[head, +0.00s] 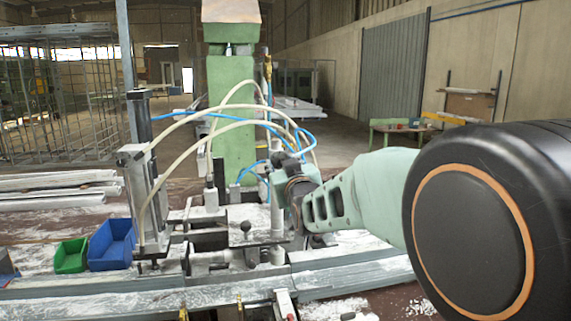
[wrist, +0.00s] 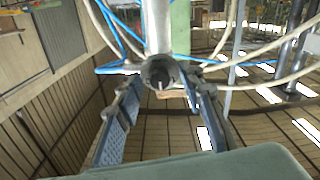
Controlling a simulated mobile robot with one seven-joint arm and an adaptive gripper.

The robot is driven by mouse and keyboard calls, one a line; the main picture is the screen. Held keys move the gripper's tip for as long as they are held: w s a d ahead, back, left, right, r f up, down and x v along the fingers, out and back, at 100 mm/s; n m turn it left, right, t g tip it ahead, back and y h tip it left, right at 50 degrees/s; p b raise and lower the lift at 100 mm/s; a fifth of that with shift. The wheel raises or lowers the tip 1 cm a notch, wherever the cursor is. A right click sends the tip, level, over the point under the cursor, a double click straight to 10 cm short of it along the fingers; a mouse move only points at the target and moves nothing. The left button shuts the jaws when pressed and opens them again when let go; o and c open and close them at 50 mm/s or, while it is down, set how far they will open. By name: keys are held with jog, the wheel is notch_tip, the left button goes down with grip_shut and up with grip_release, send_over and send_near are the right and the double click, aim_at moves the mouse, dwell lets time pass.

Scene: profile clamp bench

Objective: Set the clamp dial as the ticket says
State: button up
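A dark round knob (wrist: 159,71) with a pale pointer mark sits on a grey vertical post in the wrist view; it looks like the clamp dial. Its setting marks are too small to read. My gripper (wrist: 163,88) is open, with one blue-grey finger on each side of the knob. I cannot tell whether either finger touches it. In the head view my gripper (head: 281,181) reaches in from the right to the clamp fixture (head: 240,226), and hides the knob there. I cannot make out a ticket in either view.
A green bin (head: 71,256) and a blue bin (head: 111,245) stand left of the fixture. Pale and blue hoses loop close above my gripper. A green column (head: 231,120) rises behind. Metal profiles (head: 60,188) lie at the left, and white dust covers parts of the bench.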

jog(key=shift+c, duration=0.2)
grip_shut()
jog(key=shift+f+b, duration=0.1)
jog(key=shift+b, duration=0.45)
jog(key=shift+m+b, duration=5.9)
jog(key=shift+b, duration=1.45)
jog(key=shift+r, duration=0.2)
